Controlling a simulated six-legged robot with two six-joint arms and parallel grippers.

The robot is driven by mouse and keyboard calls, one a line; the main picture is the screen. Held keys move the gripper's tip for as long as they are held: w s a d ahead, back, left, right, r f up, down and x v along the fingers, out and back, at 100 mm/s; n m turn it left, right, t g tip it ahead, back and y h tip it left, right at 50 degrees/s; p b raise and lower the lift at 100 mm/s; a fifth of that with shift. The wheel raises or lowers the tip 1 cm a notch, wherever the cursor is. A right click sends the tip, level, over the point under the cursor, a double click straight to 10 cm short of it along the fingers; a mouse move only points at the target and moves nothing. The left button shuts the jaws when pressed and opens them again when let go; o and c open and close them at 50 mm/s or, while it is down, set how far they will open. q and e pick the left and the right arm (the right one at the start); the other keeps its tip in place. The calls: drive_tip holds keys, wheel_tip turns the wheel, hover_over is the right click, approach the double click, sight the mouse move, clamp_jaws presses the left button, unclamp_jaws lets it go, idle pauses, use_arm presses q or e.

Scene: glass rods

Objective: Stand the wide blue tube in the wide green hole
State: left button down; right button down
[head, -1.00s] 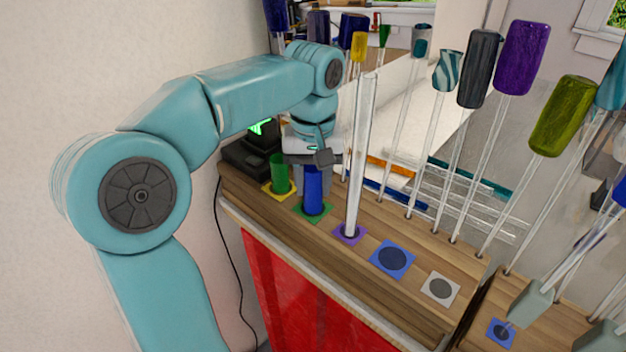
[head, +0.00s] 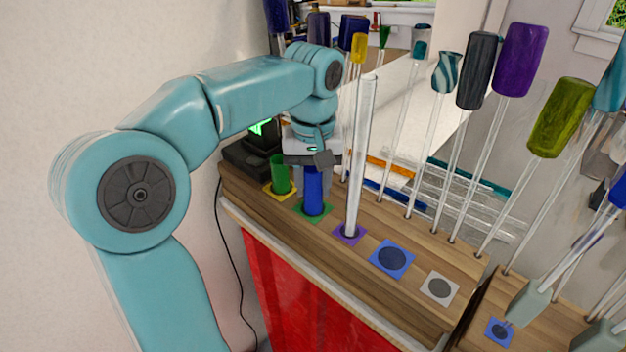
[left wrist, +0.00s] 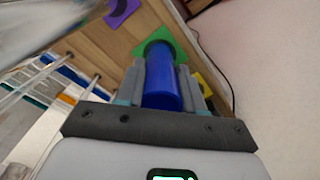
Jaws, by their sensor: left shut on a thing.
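The wide blue tube (head: 314,190) stands upright at the green-marked hole (head: 328,212) in the wooden bench. Its lower end is at the hole; how deep it sits I cannot tell. My left gripper (head: 313,178) is above the hole and shut on the tube. In the left wrist view the blue tube (left wrist: 161,85) lies between the two grey fingers of the left gripper (left wrist: 163,75), and the green square (left wrist: 178,50) shows around its far end. My right gripper is not in view.
A green tube (head: 280,175) stands in the yellow-marked hole beside it. A tall clear tube (head: 361,150) stands in the purple-marked hole close on the right. Blue (head: 391,258) and white (head: 440,288) marked holes are empty. Several tall coloured-topped rods stand behind.

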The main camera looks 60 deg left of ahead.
use_arm(q)
drive_tip(key=shift+f+b, duration=0.55)
drive_tip(key=shift+f, duration=0.1)
drive_tip(key=c, duration=1)
unclamp_jaws()
drive_tip(key=shift+r+p, duration=2.75)
drive_tip(key=shift+r, duration=2.75)
